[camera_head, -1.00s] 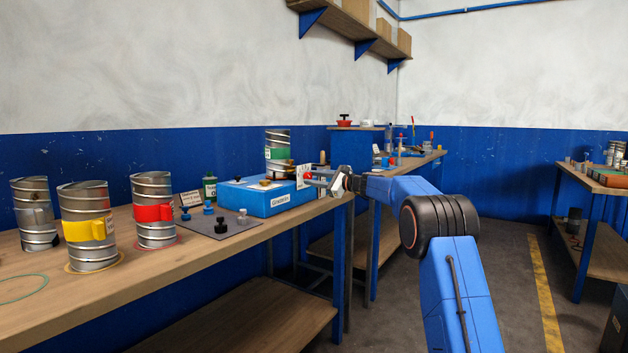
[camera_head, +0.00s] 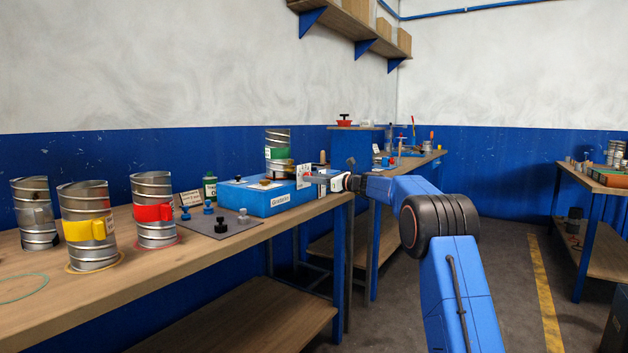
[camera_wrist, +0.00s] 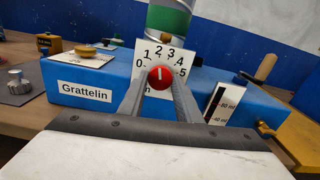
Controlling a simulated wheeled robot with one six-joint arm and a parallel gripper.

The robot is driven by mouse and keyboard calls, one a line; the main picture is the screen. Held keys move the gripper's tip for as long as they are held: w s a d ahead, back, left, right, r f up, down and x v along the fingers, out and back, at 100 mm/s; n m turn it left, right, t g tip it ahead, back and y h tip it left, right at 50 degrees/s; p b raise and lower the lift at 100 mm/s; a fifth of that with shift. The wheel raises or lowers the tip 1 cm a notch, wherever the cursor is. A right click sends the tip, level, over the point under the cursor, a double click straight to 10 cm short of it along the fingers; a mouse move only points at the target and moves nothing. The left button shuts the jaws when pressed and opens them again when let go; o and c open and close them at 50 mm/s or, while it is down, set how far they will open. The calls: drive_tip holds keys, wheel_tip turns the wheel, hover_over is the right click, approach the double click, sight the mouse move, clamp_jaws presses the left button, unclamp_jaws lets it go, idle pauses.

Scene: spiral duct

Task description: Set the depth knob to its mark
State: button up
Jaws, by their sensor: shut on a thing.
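The depth knob (camera_wrist: 160,77) is a round red knob with a white pointer line, in front of a white dial plate (camera_wrist: 139,55) numbered from 0 to 5. In the wrist view its pointer stands close to upright, tilted slightly right, towards the 2 to 3 side. The dial is on the front of the blue Grattelin box (camera_wrist: 60,76), which also shows in the head view (camera_head: 262,203). My gripper (camera_wrist: 159,88) is shut on the red knob, one finger on each side. In the head view my gripper (camera_head: 318,178) reaches the box's right end. A mark for the knob cannot be told apart.
A metal duct piece with a green band (camera_head: 278,153) stands on the box. Banded duct pieces, yellow (camera_head: 88,257) and red (camera_head: 153,235), stand at left. Loose knobs lie on a dark mat (camera_head: 228,231). A scale (camera_wrist: 226,102) is right of the dial.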

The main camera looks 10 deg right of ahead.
drive_tip(key=shift+f, duration=0.2)
drive_tip(key=o, duration=1.1)
drive_tip(key=shift+d, duration=0.1)
drive_tip(key=shift+c, duration=0.2)
drive_tip(key=shift+r, duration=0.1)
drive_tip(key=shift+s, duration=0.1)
drive_tip(key=v, duration=1.7)
drive_tip(key=shift+s+d+r, duration=0.1)
drive_tip(key=shift+d, duration=0.05)
